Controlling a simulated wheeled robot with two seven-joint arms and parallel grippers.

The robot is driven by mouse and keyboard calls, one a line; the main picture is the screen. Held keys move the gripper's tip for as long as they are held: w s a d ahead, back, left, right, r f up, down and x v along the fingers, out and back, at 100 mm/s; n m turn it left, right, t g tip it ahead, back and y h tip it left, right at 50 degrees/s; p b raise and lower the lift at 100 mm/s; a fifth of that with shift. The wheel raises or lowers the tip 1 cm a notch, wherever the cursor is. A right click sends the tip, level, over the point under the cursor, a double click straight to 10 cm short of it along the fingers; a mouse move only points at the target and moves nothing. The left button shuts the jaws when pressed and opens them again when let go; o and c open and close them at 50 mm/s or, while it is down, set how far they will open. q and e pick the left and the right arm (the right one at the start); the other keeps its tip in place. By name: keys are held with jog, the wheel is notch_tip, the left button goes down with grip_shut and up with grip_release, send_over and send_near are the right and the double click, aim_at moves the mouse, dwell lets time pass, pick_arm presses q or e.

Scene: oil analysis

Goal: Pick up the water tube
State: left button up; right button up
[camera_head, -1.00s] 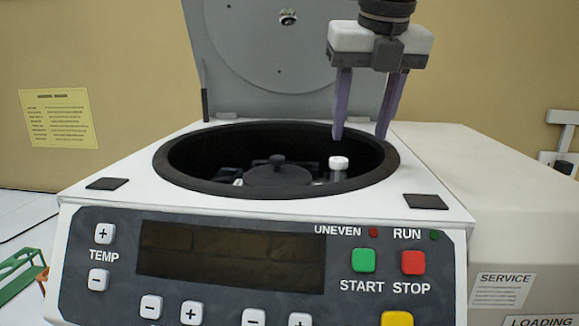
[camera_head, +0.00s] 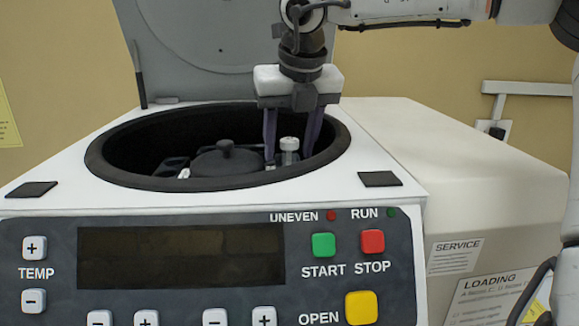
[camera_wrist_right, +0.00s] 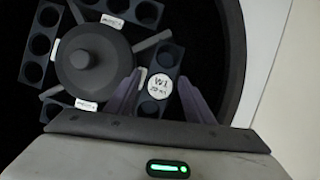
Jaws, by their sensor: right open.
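The water tube (camera_head: 289,151) has a white cap and stands upright in the rotor inside the open centrifuge (camera_head: 60,192). In the right wrist view its round white cap (camera_wrist_right: 160,86), marked "W1", shows from above in a dark holder. My right gripper (camera_head: 288,158) is open and lowered into the bowl, with one finger on each side of the tube. In the right wrist view the fingers (camera_wrist_right: 160,98) flank the cap, with gaps on both sides. The tube's lower part is hidden by the bowl rim. My left gripper is not in view.
The rotor hub (camera_wrist_right: 92,62) stands beside the tube, with holders of empty holes (camera_wrist_right: 38,44) around it. The bowl's dark rim (camera_head: 345,135) surrounds the gripper closely. The raised lid (camera_head: 195,50) is behind. A beige box (camera_head: 470,150) stands at right.

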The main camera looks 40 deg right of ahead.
jog(key=c, duration=1.1)
notch_tip(320, 180, up, 18)
jog(key=p, duration=0.3)
